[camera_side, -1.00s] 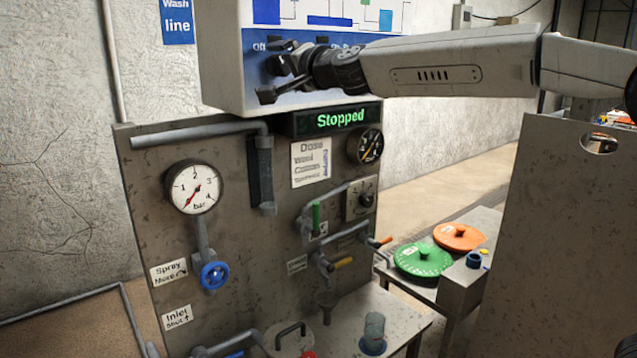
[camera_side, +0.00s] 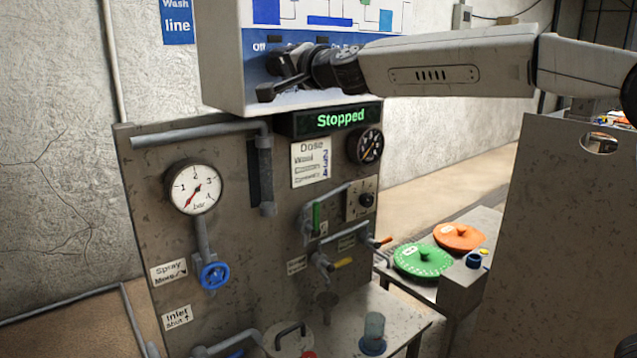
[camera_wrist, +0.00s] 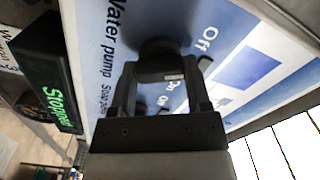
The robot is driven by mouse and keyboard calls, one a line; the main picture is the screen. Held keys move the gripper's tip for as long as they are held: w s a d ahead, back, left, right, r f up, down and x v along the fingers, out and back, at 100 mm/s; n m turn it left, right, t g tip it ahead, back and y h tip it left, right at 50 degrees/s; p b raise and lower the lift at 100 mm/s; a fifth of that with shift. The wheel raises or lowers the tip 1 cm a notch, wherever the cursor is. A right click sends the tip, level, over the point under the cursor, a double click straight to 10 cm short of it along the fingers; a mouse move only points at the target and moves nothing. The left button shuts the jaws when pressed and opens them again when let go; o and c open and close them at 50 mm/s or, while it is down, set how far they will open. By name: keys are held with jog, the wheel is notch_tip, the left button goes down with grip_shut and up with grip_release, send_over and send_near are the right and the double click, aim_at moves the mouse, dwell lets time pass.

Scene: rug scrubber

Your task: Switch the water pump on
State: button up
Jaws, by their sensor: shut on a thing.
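The white control box (camera_side: 221,62) carries a blue panel, lettered "Water pump", "Off" and "On" in the wrist view (camera_wrist: 250,75). A dark round knob (camera_wrist: 160,48) stands out from that panel. My gripper (camera_side: 282,72) is against the panel front in the side view. In the wrist view my gripper (camera_wrist: 162,72) has one finger on each side of the knob and is shut on it. The fingers and wrist hide much of the knob, so its exact pointing is hard to tell. The display (camera_side: 335,118) reads "Stopped" in green.
Below are a pressure gauge (camera_side: 193,187), a blue valve wheel (camera_side: 213,275), pipes, and a green-handled lever (camera_side: 316,218). Green (camera_side: 422,260) and orange (camera_side: 459,236) discs lie at right. A grey panel (camera_side: 560,240) stands in front right.

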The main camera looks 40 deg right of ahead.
jog(key=shift+m, duration=0.3)
jog(key=m, duration=0.5)
jog(key=shift+m, duration=0.3)
jog(key=m, duration=0.5)
jog(key=shift+m, duration=0.3)
jog(key=o, duration=1.3)
jog(key=shift+s, duration=0.1)
jog(key=shift+s, duration=3.8)
